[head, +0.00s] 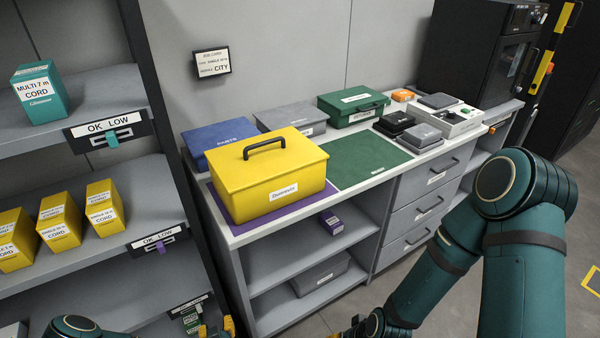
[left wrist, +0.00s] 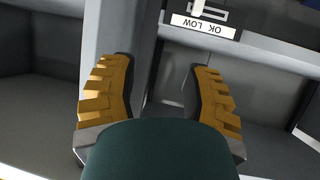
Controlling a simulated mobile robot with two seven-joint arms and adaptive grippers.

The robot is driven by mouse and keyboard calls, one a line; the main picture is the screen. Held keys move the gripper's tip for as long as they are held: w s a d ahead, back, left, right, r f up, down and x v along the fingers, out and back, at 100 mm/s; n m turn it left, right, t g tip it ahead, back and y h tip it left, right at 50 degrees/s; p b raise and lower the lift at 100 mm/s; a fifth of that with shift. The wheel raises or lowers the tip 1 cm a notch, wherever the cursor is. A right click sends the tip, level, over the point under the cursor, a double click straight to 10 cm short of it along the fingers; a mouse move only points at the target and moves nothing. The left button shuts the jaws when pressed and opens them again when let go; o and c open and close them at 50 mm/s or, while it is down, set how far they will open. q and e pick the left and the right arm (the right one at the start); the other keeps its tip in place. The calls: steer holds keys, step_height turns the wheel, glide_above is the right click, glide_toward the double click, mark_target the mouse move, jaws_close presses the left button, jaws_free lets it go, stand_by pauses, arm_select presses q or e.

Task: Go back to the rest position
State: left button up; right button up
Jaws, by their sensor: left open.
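My left gripper (head: 215,330) shows at the bottom edge of the head view, in front of the lower part of the left shelf rack. In the left wrist view my left gripper (left wrist: 160,92) has its two yellow ridged fingers wide apart, with nothing between them. A grey shelf edge with an OK LOW label (left wrist: 203,27) lies beyond the fingers. My right arm comes in from the right and bends down to the bottom edge. Only a bit of yellow of my right gripper (head: 349,331) shows there, so its jaws cannot be judged.
The left shelf rack (head: 105,85) holds several yellow cord boxes (head: 59,222) and a teal box (head: 40,92). A yellow Domestic case (head: 268,178) stands on a purple mat on the counter. A green mat (head: 368,158) lies bare beside it. Grey drawers (head: 420,207) face my right arm.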

arm_select(q)
steer(key=d+r+m+g+h, duration=0.3)
steer(key=d+r+m+h, duration=0.15)
steer(key=d+h, duration=0.45)
steer(key=s+d+r+g, duration=0.5)
steer(key=s+r+g, duration=0.2)
steer(key=s+r, duration=0.2)
steer(key=shift+s+d+n, duration=0.25)
steer(key=shift+s+n, duration=0.2)
steer(key=shift+s, duration=0.55)
